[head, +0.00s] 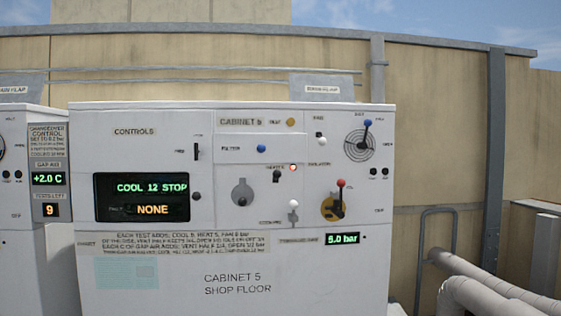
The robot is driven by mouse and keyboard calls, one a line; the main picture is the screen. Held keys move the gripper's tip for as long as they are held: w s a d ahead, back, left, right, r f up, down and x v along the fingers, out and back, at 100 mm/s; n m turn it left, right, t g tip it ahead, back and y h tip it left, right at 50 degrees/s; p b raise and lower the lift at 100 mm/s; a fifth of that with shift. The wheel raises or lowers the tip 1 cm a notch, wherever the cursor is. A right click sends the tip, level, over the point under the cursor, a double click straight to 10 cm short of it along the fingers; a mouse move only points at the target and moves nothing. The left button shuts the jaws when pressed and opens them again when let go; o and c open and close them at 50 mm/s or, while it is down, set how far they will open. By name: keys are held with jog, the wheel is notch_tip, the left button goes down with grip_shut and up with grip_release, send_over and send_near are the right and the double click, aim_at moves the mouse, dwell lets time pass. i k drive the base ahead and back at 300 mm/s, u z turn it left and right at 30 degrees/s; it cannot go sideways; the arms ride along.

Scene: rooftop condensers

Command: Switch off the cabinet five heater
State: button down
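Cabinet 5 (238,255), a white box lettered "CABINET 5 SHOP FLOOR", stands in the middle of the head view with its control face toward me. A small dark toggle switch (276,176) sits just under small lettering that appears to read "HEATER". A small lamp (293,167) right of the switch glows red. The switch's on and off marks are too small to read. The display (141,197) shows "COOL 12 STOP" and "NONE". My gripper is not in view.
Near the switch are a round grey knob (242,192), a white-tipped lever (293,204), a red-tipped lever on a yellow disc (334,205) and a blue-tipped vent lever (366,138). Another cabinet (32,250) stands close at left. Pipes (490,295) and a rail lie at right.

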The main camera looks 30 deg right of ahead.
aim_at(276, 174)
jog(key=z, duration=0.05)
jog(key=i, duration=1)
jog(key=u, duration=0.05)
